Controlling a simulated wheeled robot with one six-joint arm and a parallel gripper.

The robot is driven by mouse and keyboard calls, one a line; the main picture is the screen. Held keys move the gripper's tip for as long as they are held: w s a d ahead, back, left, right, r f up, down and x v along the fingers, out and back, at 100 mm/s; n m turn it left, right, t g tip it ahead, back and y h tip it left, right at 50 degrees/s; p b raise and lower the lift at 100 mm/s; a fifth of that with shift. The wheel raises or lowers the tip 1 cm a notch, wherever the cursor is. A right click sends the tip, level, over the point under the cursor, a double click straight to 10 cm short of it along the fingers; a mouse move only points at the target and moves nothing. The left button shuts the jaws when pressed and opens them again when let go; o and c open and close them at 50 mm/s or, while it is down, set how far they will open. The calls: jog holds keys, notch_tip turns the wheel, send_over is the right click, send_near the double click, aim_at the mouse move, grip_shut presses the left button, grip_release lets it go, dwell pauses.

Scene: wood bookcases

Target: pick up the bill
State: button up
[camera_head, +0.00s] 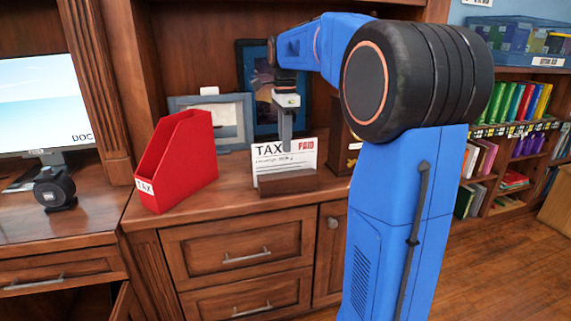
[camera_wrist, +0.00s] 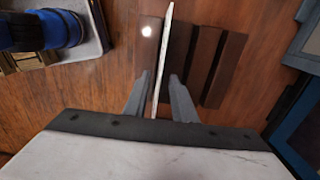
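The bill, a white card marked TAX and PAID (camera_head: 272,163), stands upright in a brown wooden holder (camera_head: 288,186) on the wood cabinet top. My gripper (camera_head: 286,145) points down at the bill's top edge, with a finger overlapping it in the head view. In the wrist view the bill is a thin white edge (camera_wrist: 164,50) running between the two fingers of my gripper (camera_wrist: 160,77). The fingers are apart, with a visible gap on the right side; the left finger is closer to the bill. The slotted holder (camera_wrist: 207,55) shows beyond the fingers.
A red TAX file box (camera_head: 180,165) stands left of the bill. Picture frames (camera_head: 222,118) and a dark wooden box (camera_head: 342,140) are close behind and right. A monitor (camera_head: 45,100) stands at the far left. Bare cabinet top lies between file box and holder.

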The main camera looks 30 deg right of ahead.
aim_at(285, 155)
jog(key=shift+f, duration=2.65)
grip_shut()
